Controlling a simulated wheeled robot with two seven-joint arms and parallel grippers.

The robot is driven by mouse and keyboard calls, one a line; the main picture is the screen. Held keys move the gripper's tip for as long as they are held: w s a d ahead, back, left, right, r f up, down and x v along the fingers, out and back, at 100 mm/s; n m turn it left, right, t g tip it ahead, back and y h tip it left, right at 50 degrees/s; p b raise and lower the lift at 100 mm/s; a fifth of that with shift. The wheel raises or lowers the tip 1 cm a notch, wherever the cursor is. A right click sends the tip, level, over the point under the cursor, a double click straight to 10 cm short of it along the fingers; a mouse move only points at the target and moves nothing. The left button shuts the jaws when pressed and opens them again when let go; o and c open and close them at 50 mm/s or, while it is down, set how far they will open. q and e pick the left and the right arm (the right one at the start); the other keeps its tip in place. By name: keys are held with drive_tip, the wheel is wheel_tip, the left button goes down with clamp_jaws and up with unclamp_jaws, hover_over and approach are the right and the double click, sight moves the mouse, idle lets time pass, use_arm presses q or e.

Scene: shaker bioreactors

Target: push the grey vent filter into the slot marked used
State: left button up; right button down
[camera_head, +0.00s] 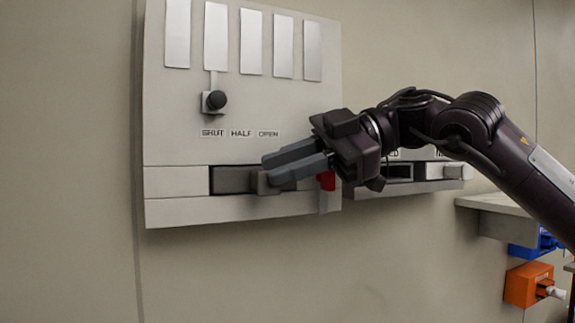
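My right gripper (266,169) reaches in from the right, in front of the wall panel's lower recess. A small grey block (266,184) sits at the fingertips, in front of a darker grey piece (232,180) in the recess. I cannot tell which of these is the vent filter, or whether the fingers touch the block. A dark slot (398,172) shows to the right behind my gripper; its label is mostly hidden, so I cannot read "used". My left gripper is not in view.
The wall panel (175,120) carries a black knob (216,100) above the SHUT, HALF and OPEN labels. A red piece (326,181) is under my gripper. A shelf (495,204), a blue item (545,243) and an orange box (528,284) are at right.

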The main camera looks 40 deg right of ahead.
drive_tip(key=shift+s+a+f, duration=0.1)
drive_tip(key=shift+f, duration=0.35)
drive_tip(key=shift+s+a+f+b, duration=0.25)
drive_tip(key=shift+s+b, duration=0.1)
drive_tip(key=shift+b, duration=0.15)
idle(0.7)
drive_tip(key=shift+s+a, duration=0.15)
drive_tip(key=shift+s, duration=0.25)
drive_tip(key=shift+s+r, duration=0.1)
drive_tip(key=shift+s, duration=0.3)
drive_tip(key=shift+s+a+b, duration=0.1)
drive_tip(key=shift+s+b, duration=0.2)
drive_tip(key=shift+b, duration=0.05)
drive_tip(key=s, duration=0.3)
drive_tip(key=shift+s+a+r, duration=0.2)
drive_tip(key=shift+s+r, duration=0.05)
drive_tip(key=shift+r, duration=0.15)
idle(0.3)
